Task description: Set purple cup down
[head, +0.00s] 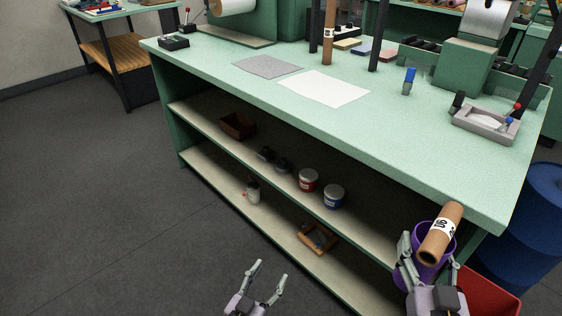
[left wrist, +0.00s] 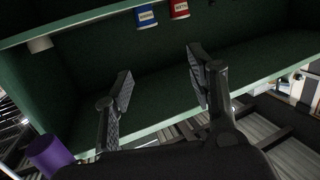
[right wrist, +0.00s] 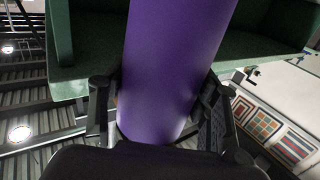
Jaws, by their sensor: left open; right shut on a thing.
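The purple cup (head: 449,243) is at the lower right of the head view, in front of the workbench's right end. A brown cardboard tube with a white label (head: 440,236) stands tilted inside it and sticks out of the top. My right gripper (head: 430,252) is shut on the cup, one finger on each side. In the right wrist view the cup (right wrist: 170,70) fills the space between the fingers. My left gripper (head: 272,270) is open and empty in front of the lower shelf. The left wrist view shows its spread fingers (left wrist: 160,80) and the cup (left wrist: 48,153) at lower left.
The green workbench top (head: 420,130) has free room at its front right, near a grey tray (head: 486,124) and a blue bottle (head: 409,82). Shelves below hold a red can (head: 308,180) and a blue can (head: 334,196). A red bin (head: 488,297) and blue barrel (head: 535,215) stand at right.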

